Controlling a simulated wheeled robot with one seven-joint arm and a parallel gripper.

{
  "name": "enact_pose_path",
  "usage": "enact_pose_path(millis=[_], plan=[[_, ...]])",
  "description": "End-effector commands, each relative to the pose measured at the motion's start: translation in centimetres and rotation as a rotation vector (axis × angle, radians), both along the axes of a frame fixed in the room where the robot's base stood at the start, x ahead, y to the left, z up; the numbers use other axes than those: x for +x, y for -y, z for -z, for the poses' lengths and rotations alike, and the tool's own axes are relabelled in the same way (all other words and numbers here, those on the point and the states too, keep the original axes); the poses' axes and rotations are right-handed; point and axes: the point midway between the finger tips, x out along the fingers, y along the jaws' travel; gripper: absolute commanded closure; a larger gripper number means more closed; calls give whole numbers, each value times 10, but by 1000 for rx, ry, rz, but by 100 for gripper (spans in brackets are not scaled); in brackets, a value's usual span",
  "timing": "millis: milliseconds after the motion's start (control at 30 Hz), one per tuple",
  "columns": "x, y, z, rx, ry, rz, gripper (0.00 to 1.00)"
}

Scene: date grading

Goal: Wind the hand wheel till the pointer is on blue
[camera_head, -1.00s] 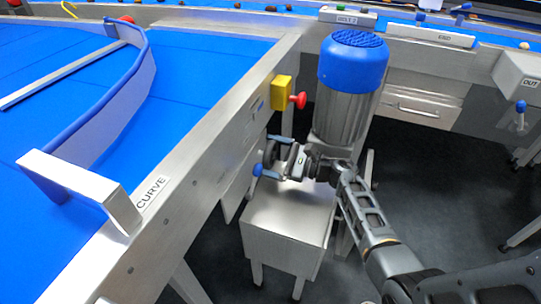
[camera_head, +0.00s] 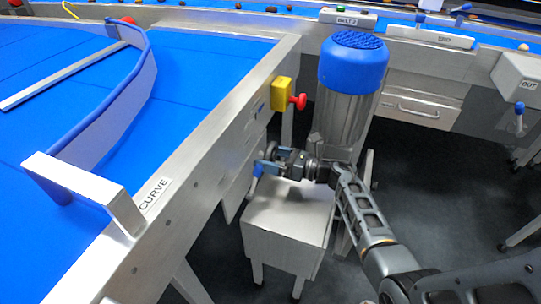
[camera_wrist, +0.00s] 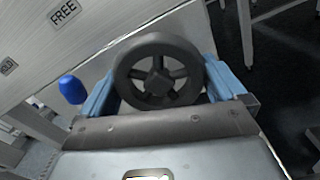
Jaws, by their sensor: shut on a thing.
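The black spoked hand wheel (camera_wrist: 158,72) sits between the two blue fingers of my gripper in the wrist view. My gripper (camera_wrist: 163,80) is shut on its rim from both sides. In the head view my gripper (camera_head: 267,163) is at the side of the curved conveyor frame, and it mostly hides the wheel. A pointer and a blue mark for it cannot be made out in either view.
A blue-knobbed lever (camera_wrist: 72,90) stands left of the wheel, near a FREE label (camera_wrist: 64,12). A blue-topped motor (camera_head: 352,85), a yellow box with red button (camera_head: 284,94) and a metal cabinet (camera_head: 285,235) are close to my arm.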

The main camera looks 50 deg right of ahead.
Motion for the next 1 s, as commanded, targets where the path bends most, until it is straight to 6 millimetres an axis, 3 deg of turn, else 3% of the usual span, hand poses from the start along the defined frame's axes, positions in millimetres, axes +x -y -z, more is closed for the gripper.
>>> enact_pose_path(millis=[1000], plan=[[-2, -3, -4, 910, -333, 1, 33]])
